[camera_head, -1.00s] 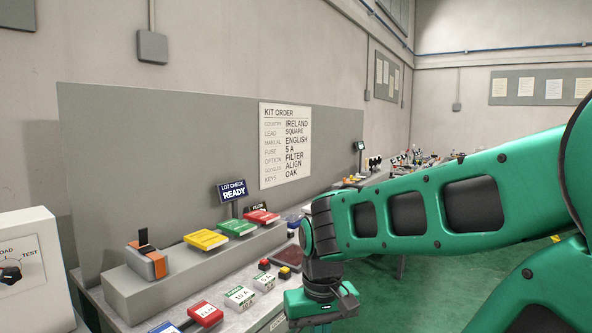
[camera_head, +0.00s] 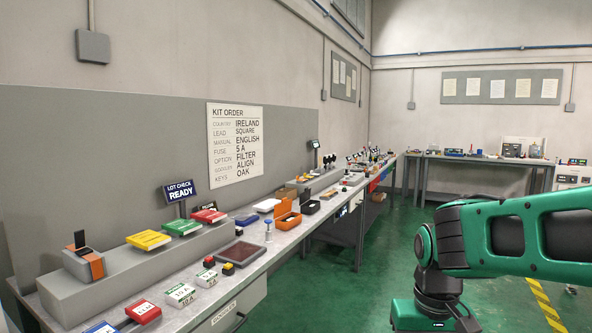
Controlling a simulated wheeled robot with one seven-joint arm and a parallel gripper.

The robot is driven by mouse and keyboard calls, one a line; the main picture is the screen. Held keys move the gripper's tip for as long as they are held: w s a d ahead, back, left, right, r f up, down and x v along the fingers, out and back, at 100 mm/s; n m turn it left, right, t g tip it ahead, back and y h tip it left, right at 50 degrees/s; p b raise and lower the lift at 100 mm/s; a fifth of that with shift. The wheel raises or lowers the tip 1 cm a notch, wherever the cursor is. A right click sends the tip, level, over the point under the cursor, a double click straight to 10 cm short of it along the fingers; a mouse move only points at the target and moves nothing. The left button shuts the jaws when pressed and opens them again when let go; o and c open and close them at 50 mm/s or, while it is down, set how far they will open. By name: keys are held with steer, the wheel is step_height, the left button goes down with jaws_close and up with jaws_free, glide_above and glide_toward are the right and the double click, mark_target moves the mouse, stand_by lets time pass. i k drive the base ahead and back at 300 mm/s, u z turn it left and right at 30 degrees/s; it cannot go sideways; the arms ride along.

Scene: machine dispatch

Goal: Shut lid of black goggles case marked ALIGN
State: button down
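A small black case (camera_head: 310,207) stands on the long bench in the head view, just right of an orange case, with its lid apparently raised. No ALIGN marking can be read on it at this distance. My gripper (camera_head: 432,316) is at the bottom edge, right of the bench and over the green floor, well apart from the black case. Only its green body shows; the fingers are cut off below the frame.
An orange case (camera_head: 287,217) with its lid up stands beside the black case. The kit order sign (camera_head: 235,143) reads goggles ALIGN. Open green floor (camera_head: 345,290) lies right of the bench.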

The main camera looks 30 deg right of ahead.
mark_target(306, 195)
steer(key=z, duration=0.55)
steer(key=k, duration=0.7)
steer(key=z, duration=0.9)
steer(key=i, duration=1.85)
steer(key=u, duration=1)
steer(key=i, duration=0.95)
steer(key=u, duration=0.6)
steer(key=k, duration=0.5)
steer(key=z, duration=0.65)
steer(key=i, duration=0.75)
steer(key=z, duration=0.25)
